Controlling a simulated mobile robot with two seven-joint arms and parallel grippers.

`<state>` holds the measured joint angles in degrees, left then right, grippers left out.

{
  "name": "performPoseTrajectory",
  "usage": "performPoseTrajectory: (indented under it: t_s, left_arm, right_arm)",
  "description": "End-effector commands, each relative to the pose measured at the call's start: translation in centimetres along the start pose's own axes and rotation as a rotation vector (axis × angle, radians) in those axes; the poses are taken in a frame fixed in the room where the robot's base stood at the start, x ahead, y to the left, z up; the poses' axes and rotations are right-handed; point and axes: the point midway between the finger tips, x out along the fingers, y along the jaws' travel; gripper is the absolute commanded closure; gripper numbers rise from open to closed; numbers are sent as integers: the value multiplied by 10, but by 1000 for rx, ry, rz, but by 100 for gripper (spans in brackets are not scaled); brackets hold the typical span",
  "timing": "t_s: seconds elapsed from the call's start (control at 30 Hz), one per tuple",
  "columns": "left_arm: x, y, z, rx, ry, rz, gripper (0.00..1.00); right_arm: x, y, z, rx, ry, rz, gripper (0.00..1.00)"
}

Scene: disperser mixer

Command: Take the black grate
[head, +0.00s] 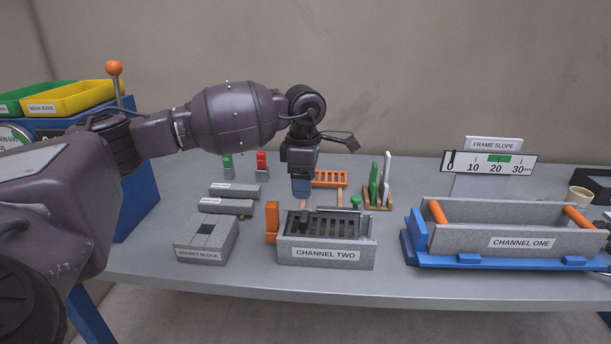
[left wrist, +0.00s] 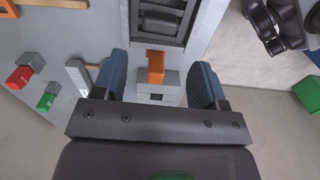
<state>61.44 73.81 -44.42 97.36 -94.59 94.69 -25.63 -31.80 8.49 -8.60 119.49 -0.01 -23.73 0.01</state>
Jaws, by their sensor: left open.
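The black grate (head: 324,226) lies inside the grey CHANNEL TWO trough (head: 366,246) in the head view. Its dark bars also show at the top of the left wrist view (left wrist: 160,22), within the trough walls (left wrist: 207,22). My left gripper (head: 301,187) points down above the table, by the back of the trough in the head view, and is open and empty. In the left wrist view its two blue fingers (left wrist: 160,85) stand apart, with an orange upright piece (left wrist: 155,64) showing between them. The grate shows beyond the fingertips. My right gripper is not in view.
The orange piece (head: 272,222) stands at the trough's left end. A grey socket block (head: 205,240) is to the left, and CHANNEL ONE (head: 470,242) in a blue frame is to the right. An orange grate (head: 330,179) and green-and-white uprights (head: 380,185) stand behind.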

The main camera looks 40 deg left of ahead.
Motion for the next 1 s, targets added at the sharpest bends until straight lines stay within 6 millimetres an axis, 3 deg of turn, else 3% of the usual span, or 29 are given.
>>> performPoseTrajectory:
  t_s: [0.5,0.7,1.0]
  left_arm:
    - [80,-1,0,-1,0,-3,34]
    - [94,-1,1,-1,-2,-2,34]
    - [96,0,1,-1,-3,0,34]
  right_arm:
    - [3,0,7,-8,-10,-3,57]
    - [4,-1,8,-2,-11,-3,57]
    - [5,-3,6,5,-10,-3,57]
